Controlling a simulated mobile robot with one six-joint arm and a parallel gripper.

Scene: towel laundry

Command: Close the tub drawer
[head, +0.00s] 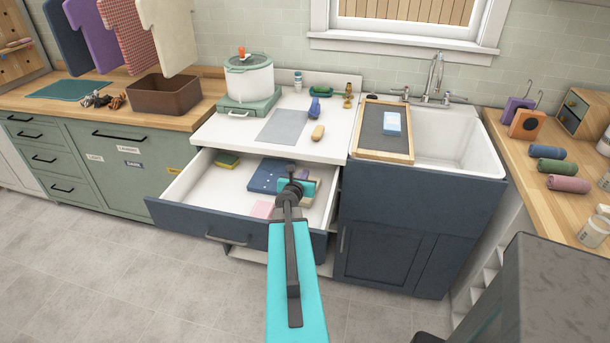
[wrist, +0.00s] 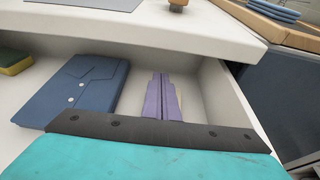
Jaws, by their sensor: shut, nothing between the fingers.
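The tub drawer (head: 205,224) is the wide dark blue-fronted drawer with a white inside, under the white counter left of the sink. It stands pulled well out. Its white right side wall (wrist: 237,100) shows in the wrist view. My gripper (head: 299,187) is shut and empty, over the right part of the open drawer and behind its front panel. A dark and teal part of my gripper (wrist: 150,140) fills the bottom of the wrist view and hides the near part of the drawer. I cannot tell whether it touches anything. The drawer's bar handle (head: 222,238) is free.
The drawer holds a folded blue garment (wrist: 75,90), a purple item (wrist: 160,100), a yellow-green sponge (head: 227,160) and a pink item (head: 262,209). The counter (head: 333,141) overhangs the drawer's back. A dark blue cabinet (head: 400,225) stands close on the right.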

